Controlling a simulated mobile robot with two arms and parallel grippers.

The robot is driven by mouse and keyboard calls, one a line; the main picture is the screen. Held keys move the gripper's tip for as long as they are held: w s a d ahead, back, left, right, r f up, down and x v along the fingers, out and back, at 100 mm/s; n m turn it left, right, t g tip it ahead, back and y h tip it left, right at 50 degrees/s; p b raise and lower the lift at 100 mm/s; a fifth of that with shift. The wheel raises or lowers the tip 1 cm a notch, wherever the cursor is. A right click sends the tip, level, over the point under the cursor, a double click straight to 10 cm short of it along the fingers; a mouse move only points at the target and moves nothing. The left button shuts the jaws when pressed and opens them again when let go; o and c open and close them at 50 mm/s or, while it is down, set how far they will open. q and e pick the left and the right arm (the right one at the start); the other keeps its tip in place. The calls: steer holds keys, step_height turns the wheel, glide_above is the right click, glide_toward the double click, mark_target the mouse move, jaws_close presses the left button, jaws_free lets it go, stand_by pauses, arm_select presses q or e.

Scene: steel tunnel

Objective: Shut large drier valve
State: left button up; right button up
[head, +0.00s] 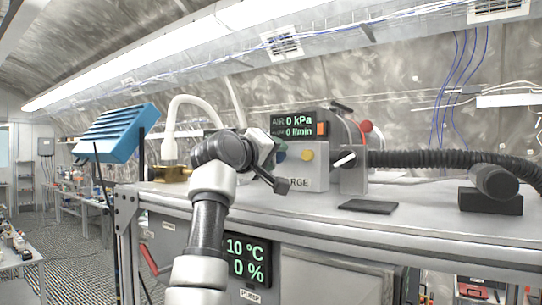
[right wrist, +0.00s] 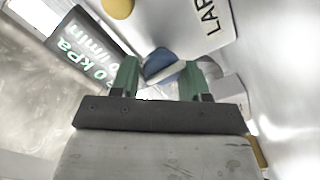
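The drier box (head: 310,174) stands on the bench, with a label ending in "RGE" and a display reading 0 kPa and 0 l/min. A blue knob (head: 281,147) shows partly behind my right gripper (head: 276,165). In the right wrist view the blue knob (right wrist: 158,63), with a pale bar across it, lies between the green fingers of my right gripper (right wrist: 158,80). The fingers are apart, with a gap on the left side; contact on the right is unclear. A yellow knob (head: 307,155) is beside it. My left gripper is not in view.
A white-tipped lever (head: 345,160) and a black corrugated hose (head: 440,159) are to the right. A dark flat pad (head: 368,206) lies on the bench (head: 420,225). A blue slatted unit (head: 115,133) and a white curved pipe (head: 171,125) stand at the left.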

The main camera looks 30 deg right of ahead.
steer(key=shift+o, duration=1.1)
steer(key=shift+d+r, duration=0.1)
steer(key=shift+o, duration=0.8)
steer(key=shift+d+f, duration=0.2)
steer(key=shift+a, duration=0.1)
steer(key=shift+s+a+f+b, duration=0.1)
steer(key=shift+a+b, duration=0.25)
steer(key=shift+b, duration=0.05)
steer(key=b+v, duration=0.5)
steer(key=v, duration=0.4)
steer(key=shift+s+a, duration=0.2)
steer(key=shift+a, duration=0.2)
